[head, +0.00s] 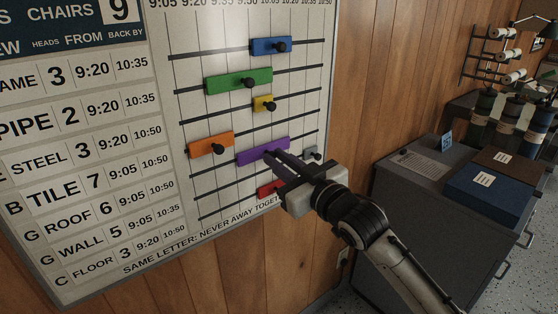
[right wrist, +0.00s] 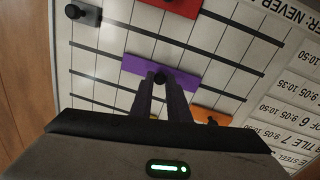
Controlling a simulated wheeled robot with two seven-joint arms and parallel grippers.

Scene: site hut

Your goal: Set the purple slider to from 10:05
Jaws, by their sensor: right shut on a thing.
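The purple slider (head: 255,153) sits on a dark rail of the white wall board (head: 190,190), between the orange slider (head: 211,144) on its left and the small grey slider (head: 312,154) on its right. My right gripper (head: 270,155) reaches in from the lower right and is shut on the purple slider's dark knob. In the right wrist view, the fingers meet at the knob of the purple slider (right wrist: 133,70). The time marks run along the board's top edge and are partly cut off. My left gripper is not in view.
Blue (head: 268,47), green (head: 238,82) and yellow (head: 262,104) sliders sit on rails above. A red slider (head: 268,189) sits below, partly hidden by my gripper. A grey cabinet (head: 395,190) with a blue folder (head: 487,194) stands at the right.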

